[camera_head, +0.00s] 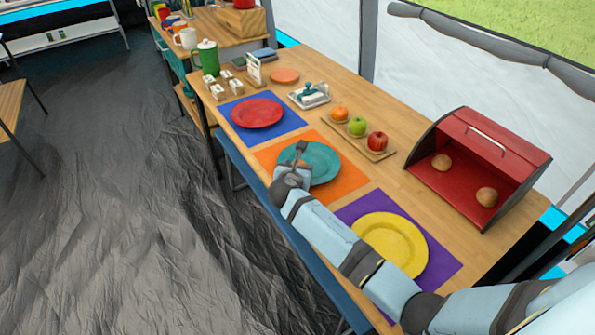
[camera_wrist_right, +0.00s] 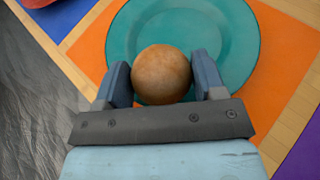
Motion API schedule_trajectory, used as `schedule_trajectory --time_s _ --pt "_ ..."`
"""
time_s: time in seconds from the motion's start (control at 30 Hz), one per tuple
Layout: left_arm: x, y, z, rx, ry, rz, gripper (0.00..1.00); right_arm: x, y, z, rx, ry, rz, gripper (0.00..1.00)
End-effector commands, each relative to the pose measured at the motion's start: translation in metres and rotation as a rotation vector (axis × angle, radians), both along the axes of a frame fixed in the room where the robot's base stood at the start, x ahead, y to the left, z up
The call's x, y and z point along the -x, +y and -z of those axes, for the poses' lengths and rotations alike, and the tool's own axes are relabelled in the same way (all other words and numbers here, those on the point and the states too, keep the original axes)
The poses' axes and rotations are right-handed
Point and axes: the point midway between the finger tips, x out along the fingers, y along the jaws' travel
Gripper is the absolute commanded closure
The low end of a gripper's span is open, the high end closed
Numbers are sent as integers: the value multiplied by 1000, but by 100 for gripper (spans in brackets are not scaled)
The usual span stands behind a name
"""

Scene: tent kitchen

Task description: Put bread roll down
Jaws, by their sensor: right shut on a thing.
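A round brown bread roll (camera_wrist_right: 161,74) is between the two fingers of my right gripper (camera_head: 298,160), which is shut on it. In the right wrist view the roll lies over the teal plate (camera_wrist_right: 125,38), left of the plate's middle; I cannot tell whether it touches the plate. In the head view my right gripper is over the near-left part of the teal plate (camera_head: 322,165), and the held roll is hidden by it. The plate lies on an orange placemat (camera_head: 345,192). My left gripper is not in view.
A red plate (camera_head: 256,112) lies on a blue mat and a yellow plate (camera_head: 395,240) on a purple mat. An open red bread box (camera_head: 515,165) holds two rolls. A wooden board (camera_head: 380,154) carries fruit. A butter dish (camera_head: 309,96) stands behind the mats.

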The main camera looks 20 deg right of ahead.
Motion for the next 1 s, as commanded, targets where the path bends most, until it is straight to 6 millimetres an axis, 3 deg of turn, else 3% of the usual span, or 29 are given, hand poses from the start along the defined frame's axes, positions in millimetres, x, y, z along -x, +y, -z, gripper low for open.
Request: schedule_trajectory --time_s 0.53,0.57,0.67,1.0 --pt "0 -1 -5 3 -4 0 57 0 0 10 0 -1 -1 58" --pt "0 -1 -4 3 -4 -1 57 0 0 10 0 -1 -1 32" --pt "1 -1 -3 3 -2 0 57 0 0 10 0 -1 -1 11" --pt "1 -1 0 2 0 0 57 0 0 6 -1 -3 0 11"
